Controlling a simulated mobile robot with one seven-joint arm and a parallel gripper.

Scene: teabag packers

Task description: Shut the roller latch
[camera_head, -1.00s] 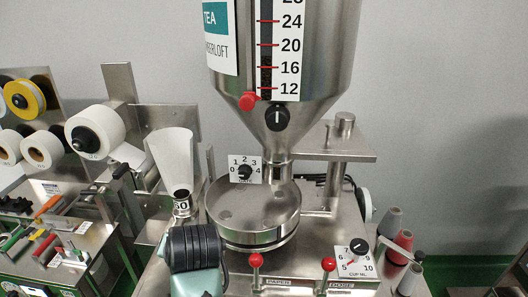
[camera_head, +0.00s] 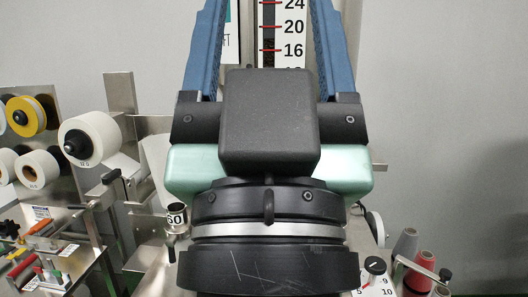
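My gripper (camera_head: 267,10) fills the middle of the head view, its two blue fingers pointing up and spread wide apart. Nothing is held between them; the hopper's number scale (camera_head: 284,35) shows behind. I cannot pick out the roller latch for certain. A small dark lever (camera_head: 112,177) sits beside the metal bracket near the large white paper roll (camera_head: 90,139) at left, and may be it. My gripper is to the right of that lever and apart from it in the picture.
A yellow-rimmed reel (camera_head: 25,116) and smaller white rolls (camera_head: 37,169) stand at far left. Thread spools (camera_head: 421,268) and a dial (camera_head: 375,265) are at lower right. Open air lies at upper right.

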